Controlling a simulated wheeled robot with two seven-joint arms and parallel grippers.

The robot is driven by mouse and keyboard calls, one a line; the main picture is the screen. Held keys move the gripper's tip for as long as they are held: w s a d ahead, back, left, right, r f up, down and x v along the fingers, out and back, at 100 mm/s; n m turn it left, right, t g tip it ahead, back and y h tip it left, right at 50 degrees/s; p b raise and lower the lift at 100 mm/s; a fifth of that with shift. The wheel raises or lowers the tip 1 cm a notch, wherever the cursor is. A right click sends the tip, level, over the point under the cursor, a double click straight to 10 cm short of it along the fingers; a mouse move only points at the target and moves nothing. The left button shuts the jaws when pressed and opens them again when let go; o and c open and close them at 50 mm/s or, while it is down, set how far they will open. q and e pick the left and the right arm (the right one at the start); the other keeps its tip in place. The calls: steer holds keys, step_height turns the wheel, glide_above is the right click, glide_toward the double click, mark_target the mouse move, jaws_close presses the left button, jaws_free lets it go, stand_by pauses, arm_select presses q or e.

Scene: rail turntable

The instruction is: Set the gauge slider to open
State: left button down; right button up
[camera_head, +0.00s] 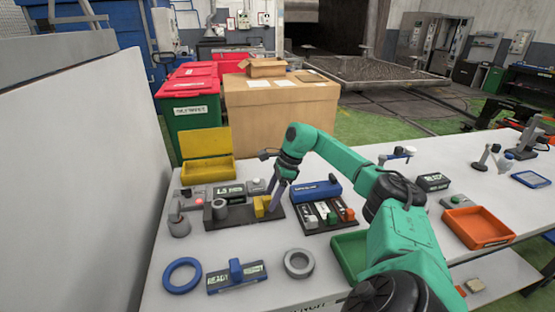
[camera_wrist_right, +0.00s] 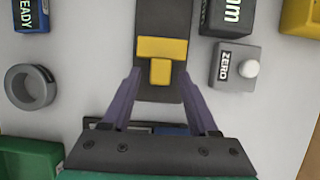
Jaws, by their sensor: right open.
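The gauge is a dark rail (camera_head: 240,217) on the white table, with a yellow slider (camera_head: 261,207) near its right end and a grey round piece (camera_head: 219,209) near its left end. A display box (camera_head: 229,191) stands behind the rail. My right gripper (camera_head: 273,204) is open and reaches down at the slider. In the right wrist view the yellow slider (camera_wrist_right: 161,47) shows on the rail (camera_wrist_right: 163,15), with the open fingers (camera_wrist_right: 161,80) on either side of its near part. Whether they touch it is unclear. My left gripper is not in view.
A ZERO box (camera_wrist_right: 235,66) with a white button is beside the gauge. A blue-topped block (camera_head: 315,190) with small coloured sliders stands right of it. A blue ring (camera_head: 182,276), READY box (camera_head: 237,279) and grey ring (camera_head: 299,263) lie in front. A yellow bin (camera_head: 208,170) is behind.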

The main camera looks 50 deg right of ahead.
steer(key=p+v, duration=0.1)
steer(key=v, duration=1.3)
steer(key=shift+s, duration=0.2)
